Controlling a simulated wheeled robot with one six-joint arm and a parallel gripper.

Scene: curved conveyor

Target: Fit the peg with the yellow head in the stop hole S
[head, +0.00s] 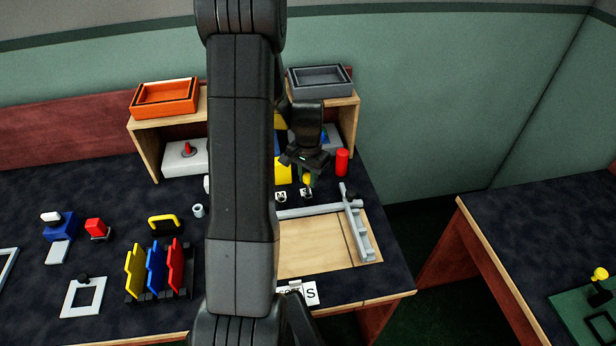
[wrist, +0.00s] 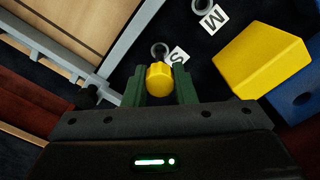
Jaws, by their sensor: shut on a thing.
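The peg with the yellow head (wrist: 159,79) is between the green fingers of my gripper (wrist: 164,88), which is shut on it. In the head view the yellow head (head: 307,180) shows just under my gripper (head: 305,168), above the dark table. The peg's shaft is hidden. The stop hole S shows as a grey ring (wrist: 159,51) beside a white label S (wrist: 178,56), just beyond the yellow head in the wrist view. The head and ring look apart there; I cannot tell the height between them.
Another grey ring and a label M (wrist: 213,18) lie beyond S. A yellow block (wrist: 262,55) and a blue block (wrist: 298,98) are at the right in the wrist view. A grey rail (head: 357,232) borders the wooden panel (head: 310,255). A red cylinder (head: 342,162) stands right of my gripper.

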